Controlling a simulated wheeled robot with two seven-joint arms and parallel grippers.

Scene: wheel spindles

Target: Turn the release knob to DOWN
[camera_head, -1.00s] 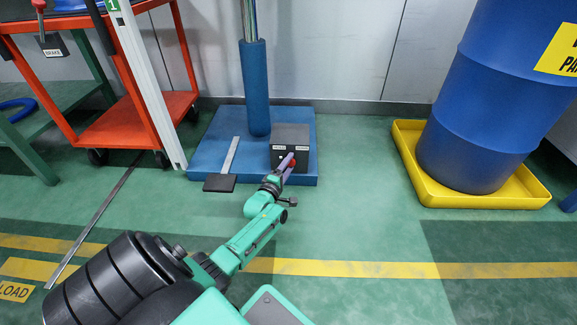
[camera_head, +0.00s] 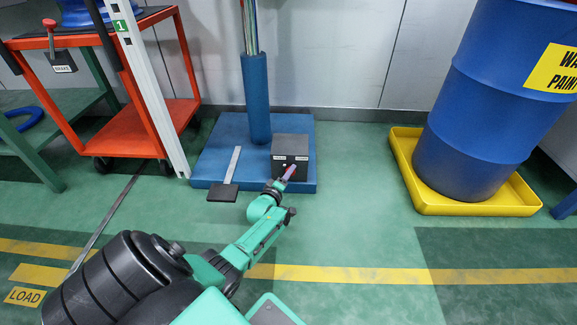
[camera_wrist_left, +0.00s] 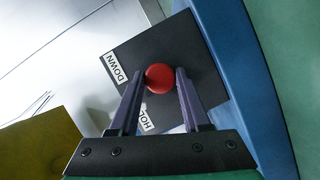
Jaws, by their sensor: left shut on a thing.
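The release knob is a round red knob (camera_wrist_left: 159,78) on a dark grey box (camera_head: 291,150). In the left wrist view, a white DOWN label (camera_wrist_left: 115,68) sits left of the knob. A second label (camera_wrist_left: 147,120), partly hidden and reading "HOL", lies below it between the fingers. My left gripper (camera_head: 289,172) reaches the front face of the box in the head view. Its two purple-grey fingers (camera_wrist_left: 160,77) stand either side of the knob and are shut on it. In the head view the gripper mostly hides the knob. My right gripper is not in view.
The box stands on a blue base (camera_head: 213,162) with a padded blue post (camera_head: 258,100) and a black pedal (camera_head: 223,192). A white upright (camera_head: 150,90) and an orange cart (camera_head: 130,133) stand left. A blue drum (camera_head: 480,110) in a yellow tray (camera_head: 455,207) stands right. Floor between is clear.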

